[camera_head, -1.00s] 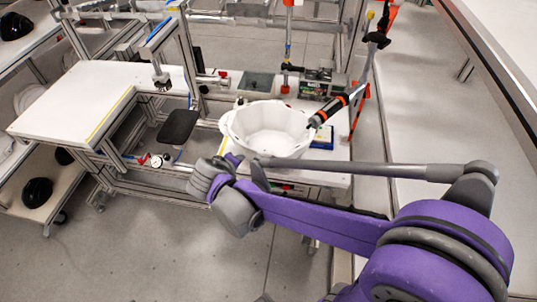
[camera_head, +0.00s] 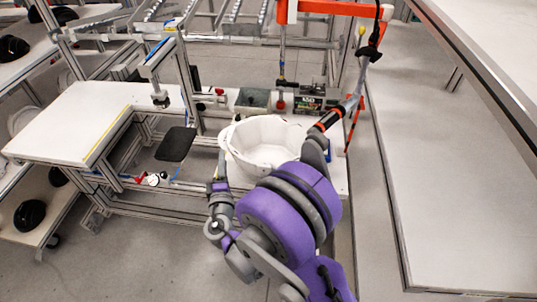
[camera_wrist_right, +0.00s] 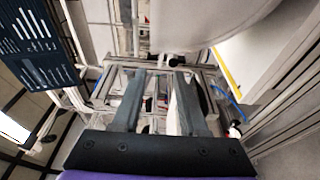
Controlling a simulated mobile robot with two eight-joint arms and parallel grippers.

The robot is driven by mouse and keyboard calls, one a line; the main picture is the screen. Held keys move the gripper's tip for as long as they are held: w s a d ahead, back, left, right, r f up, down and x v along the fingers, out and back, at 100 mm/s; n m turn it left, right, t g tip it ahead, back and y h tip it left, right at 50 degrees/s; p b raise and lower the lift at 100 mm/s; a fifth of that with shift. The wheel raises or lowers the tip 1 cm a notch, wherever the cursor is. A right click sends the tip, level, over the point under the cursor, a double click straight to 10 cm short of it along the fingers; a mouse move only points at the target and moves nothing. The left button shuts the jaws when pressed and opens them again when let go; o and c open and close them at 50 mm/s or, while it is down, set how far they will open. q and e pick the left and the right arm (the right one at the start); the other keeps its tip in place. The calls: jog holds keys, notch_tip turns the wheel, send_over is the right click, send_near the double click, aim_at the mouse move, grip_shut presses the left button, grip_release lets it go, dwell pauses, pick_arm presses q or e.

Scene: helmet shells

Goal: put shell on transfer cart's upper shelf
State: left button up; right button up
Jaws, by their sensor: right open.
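A white, bowl-like shell (camera_head: 240,160) sits open side up on the white bench behind my right arm, which hides part of its front. My right gripper (camera_head: 222,183) is beside the shell's front left rim, partly hidden in the head view. In the wrist view the right gripper (camera_wrist_right: 163,75) is open, with nothing between its fingers, and a white rounded surface, likely the shell (camera_wrist_right: 200,25), lies just beyond the tips. A shelved cart (camera_head: 75,205), likely the transfer cart, stands at the left; its upper shelf (camera_head: 50,48) is partly cut off. My left gripper is not in view.
Black helmet shells (camera_head: 30,214) lie on the left cart's shelves. A white tabletop (camera_head: 75,112) and a metal frame with a black pad (camera_head: 175,144) stand left of the shell. An orange-gripped tool (camera_head: 335,116) hangs at its right. A long bench (camera_head: 450,190) bounds the right.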

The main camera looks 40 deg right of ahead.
aim_at(222, 144)
jog(key=p+x, duration=0.1)
jog(key=x, duration=0.6)
jog(key=shift+w, duration=0.3)
jog(key=shift+w+d, duration=0.15)
jog(key=shift+w, duration=0.15)
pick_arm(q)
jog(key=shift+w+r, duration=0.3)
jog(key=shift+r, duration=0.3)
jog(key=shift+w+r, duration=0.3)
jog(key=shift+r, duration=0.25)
pick_arm(e)
jog(key=shift+s, duration=0.1)
jog(key=shift+s, duration=0.1)
jog(key=shift+c, duration=0.3)
grip_shut()
